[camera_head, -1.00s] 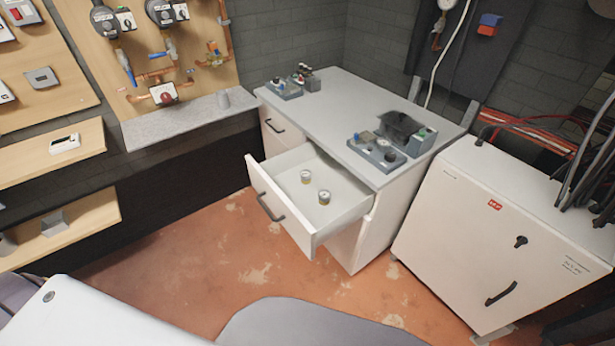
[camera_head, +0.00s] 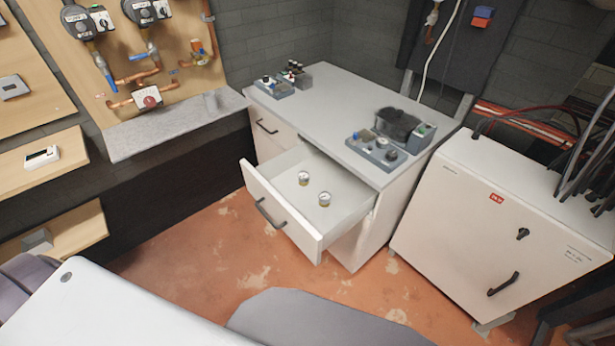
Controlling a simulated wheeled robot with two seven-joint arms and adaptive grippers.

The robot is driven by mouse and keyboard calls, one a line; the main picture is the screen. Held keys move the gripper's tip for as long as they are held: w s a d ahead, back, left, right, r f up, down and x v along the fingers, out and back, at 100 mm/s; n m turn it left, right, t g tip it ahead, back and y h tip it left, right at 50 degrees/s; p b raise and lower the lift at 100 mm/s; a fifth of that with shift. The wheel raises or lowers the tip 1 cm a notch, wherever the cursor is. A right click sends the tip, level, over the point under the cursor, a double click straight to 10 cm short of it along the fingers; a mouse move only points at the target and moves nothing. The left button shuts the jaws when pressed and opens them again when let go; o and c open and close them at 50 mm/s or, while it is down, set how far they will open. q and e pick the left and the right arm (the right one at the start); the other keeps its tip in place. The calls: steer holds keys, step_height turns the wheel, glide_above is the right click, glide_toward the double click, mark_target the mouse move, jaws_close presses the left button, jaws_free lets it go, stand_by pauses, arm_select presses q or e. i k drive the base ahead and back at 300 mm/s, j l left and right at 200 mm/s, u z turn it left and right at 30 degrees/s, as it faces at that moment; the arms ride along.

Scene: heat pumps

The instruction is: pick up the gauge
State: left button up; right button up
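Two small round gauges with brass-coloured bases lie in an open white drawer (camera_head: 262,205). One gauge (camera_head: 304,178) is farther back and to the left. The other gauge (camera_head: 324,199) is nearer and to the right, apart from the first. The drawer is pulled out of a white cabinet with a grey top (camera_head: 330,108). Neither of my grippers is in view.
Grey trays with small parts stand on the cabinet top, one at the front right (camera_head: 377,149) and one at the back left (camera_head: 274,89). A white electrical box (camera_head: 480,220) stands to the right. Wall shelves (camera_head: 60,156) are on the left. Reddish floor (camera_head: 180,265) is open before the drawer.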

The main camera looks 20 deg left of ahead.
mark_target(304, 176)
steer(key=j+z, duration=0.45)
steer(key=j, duration=0.25)
steer(key=j+z, duration=0.5)
steer(key=j, duration=0.25)
steer(key=k+j+z, duration=0.15)
steer(key=j+z, duration=0.3)
steer(key=j, duration=0.25)
